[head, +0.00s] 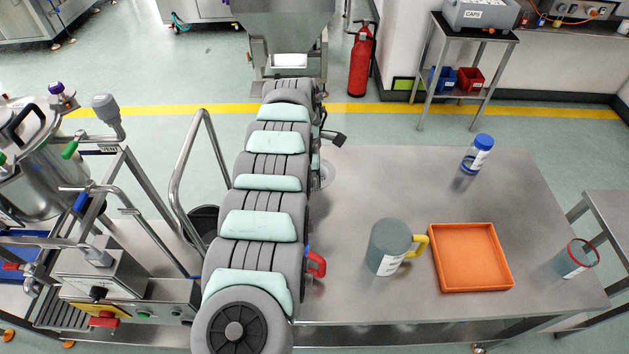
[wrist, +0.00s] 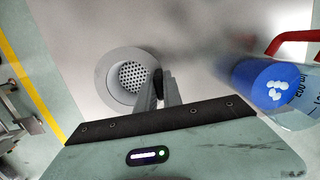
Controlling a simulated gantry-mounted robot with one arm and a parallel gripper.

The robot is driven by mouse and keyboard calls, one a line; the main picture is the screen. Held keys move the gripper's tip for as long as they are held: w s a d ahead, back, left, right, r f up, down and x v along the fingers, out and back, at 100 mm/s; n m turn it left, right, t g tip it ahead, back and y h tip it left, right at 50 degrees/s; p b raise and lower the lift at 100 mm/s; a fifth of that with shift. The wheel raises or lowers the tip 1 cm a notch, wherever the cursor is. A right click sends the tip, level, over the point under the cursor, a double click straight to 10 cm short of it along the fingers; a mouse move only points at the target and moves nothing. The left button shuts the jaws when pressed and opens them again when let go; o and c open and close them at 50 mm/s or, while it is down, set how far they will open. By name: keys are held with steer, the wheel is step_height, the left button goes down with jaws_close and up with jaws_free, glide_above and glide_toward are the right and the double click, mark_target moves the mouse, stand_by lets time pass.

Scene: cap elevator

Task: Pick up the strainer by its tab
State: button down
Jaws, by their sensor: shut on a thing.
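The strainer (wrist: 112,82) is a pale grey round dish with a perforated centre, seen from above in the wrist view. My gripper (wrist: 158,84) reaches its right rim, and its two fingers are closed together on the tab there. The fingertips cover most of the tab. In the head view only a sliver of the strainer (head: 327,174) shows beside my arm, and the fingers are hidden. I cannot tell whether it rests on the table or is slightly raised.
A clear measuring vessel with blue contents (wrist: 262,82) and a red handle stands right of my gripper. On the steel table (head: 370,180) are a grey mug (head: 388,245) with yellow handle, an orange tray (head: 468,258), a blue-capped bottle (head: 478,153) and a red-rimmed cup (head: 577,259).

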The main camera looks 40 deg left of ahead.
step_height(320, 180, up, 7)
steer(key=shift+w+f+p, duration=0.1)
steer(key=shift+f+p, duration=0.1)
steer(key=shift+p, duration=0.3)
steer(key=shift+r+p, duration=1.05)
steer(key=shift+r, duration=1.55)
